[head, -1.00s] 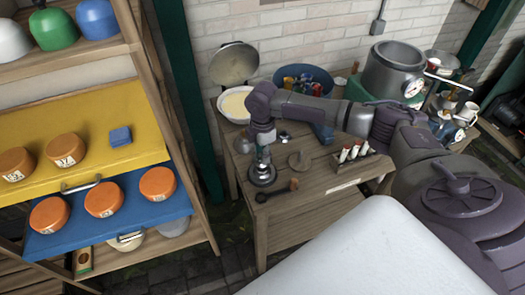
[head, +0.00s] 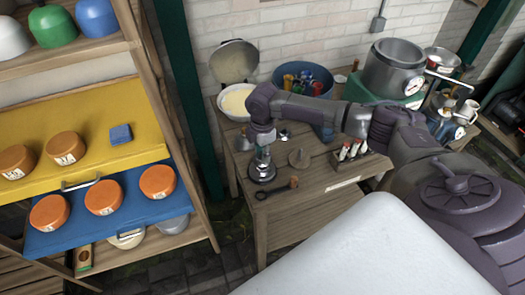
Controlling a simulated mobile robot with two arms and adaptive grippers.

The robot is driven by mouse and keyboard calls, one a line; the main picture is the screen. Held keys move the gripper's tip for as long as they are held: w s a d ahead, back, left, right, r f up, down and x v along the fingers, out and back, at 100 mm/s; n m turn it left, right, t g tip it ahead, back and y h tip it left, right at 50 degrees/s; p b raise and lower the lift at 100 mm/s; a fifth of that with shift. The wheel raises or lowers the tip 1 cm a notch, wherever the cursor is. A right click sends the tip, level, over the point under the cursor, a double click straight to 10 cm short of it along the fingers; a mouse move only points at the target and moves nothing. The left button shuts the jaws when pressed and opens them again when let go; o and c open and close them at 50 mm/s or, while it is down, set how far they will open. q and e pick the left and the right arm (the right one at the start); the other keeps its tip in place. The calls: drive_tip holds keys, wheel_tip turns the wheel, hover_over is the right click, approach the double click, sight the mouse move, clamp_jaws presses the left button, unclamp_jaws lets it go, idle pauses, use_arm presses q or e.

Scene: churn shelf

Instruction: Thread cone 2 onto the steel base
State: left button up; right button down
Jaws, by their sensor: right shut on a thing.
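My right gripper (head: 262,152) points straight down over the wooden table. It is shut on a small grey metal piece, apparently a cone, mostly hidden by the fingers. The round steel base (head: 262,173) stands directly below, near the table's left front edge. The held piece is lined up over the base's middle; I cannot tell whether it is around the post or just above it. Another small grey metal piece, cone-like, (head: 243,142) stands to the left behind the gripper. I cannot read any number on the cones. My left gripper is not in view.
A rack of vials (head: 350,152), a cream-filled bowl (head: 235,102) and a blue tub (head: 302,78) stand around. A shelf (head: 200,190) is at left.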

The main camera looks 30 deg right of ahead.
drive_tip(key=shift+f+b, duration=0.45)
drive_tip(key=shift+f, duration=1.2)
idle(0.5)
drive_tip(key=shift+c, duration=1.9)
unclamp_jaws()
drive_tip(key=shift+r, duration=0.1)
drive_tip(key=shift+r+p, duration=3.45)
drive_tip(key=shift+p, duration=0.2)
drive_tip(key=shift+f, duration=0.1)
